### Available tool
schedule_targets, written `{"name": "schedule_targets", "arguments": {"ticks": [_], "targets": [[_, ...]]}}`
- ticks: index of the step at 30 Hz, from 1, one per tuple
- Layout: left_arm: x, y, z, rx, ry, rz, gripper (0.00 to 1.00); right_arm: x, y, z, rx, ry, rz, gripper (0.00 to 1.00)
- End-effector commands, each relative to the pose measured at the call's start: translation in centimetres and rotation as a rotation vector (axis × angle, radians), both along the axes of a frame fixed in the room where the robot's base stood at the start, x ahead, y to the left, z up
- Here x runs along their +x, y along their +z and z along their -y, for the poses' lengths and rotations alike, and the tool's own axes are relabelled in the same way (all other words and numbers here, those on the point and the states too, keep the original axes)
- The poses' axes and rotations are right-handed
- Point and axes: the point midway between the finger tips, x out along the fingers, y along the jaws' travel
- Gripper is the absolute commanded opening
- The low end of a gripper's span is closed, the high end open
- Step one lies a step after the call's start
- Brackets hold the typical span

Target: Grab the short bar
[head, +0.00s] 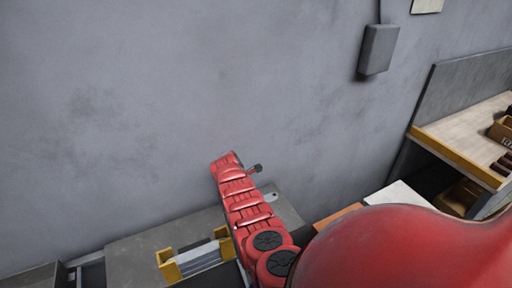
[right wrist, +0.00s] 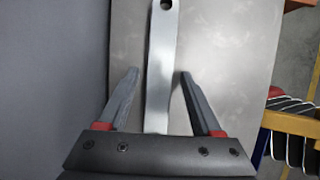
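A flat grey metal bar (right wrist: 163,60) with a hole at its far end lies on the grey work surface in the right wrist view. Its near end is hidden behind my gripper's body. My right gripper (right wrist: 159,73) is open, with one finger on each side of the bar and a gap to both. I cannot tell how high the fingers are above the surface. In the head view, the bar's holed end (head: 271,197) shows just right of my red arm, which hides the gripper. My left gripper is in neither view.
A yellow-ended holder (head: 195,260) stands on the grey bench (head: 130,256), left of my arm. A grey wall is behind. A wooden-topped shelf (head: 468,130) stands at right.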

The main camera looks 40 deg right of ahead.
Motion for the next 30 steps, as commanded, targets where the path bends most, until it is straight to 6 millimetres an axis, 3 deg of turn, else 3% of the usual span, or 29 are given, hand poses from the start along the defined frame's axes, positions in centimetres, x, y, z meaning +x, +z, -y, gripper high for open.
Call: {"name": "schedule_targets", "arguments": {"ticks": [1, 10, 30], "targets": [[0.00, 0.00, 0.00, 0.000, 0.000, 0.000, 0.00, 0.00, 0.00, -0.01, 0.000, 0.000, 0.000, 0.55], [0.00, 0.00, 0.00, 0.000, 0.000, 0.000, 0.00, 0.00, -0.01, -0.03, 0.000, 0.001, 0.000, 0.01], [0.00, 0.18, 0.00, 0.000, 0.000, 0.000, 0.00, 0.08, 0.88, 0.02, -0.003, 0.000, 0.002, 0.00]]}}
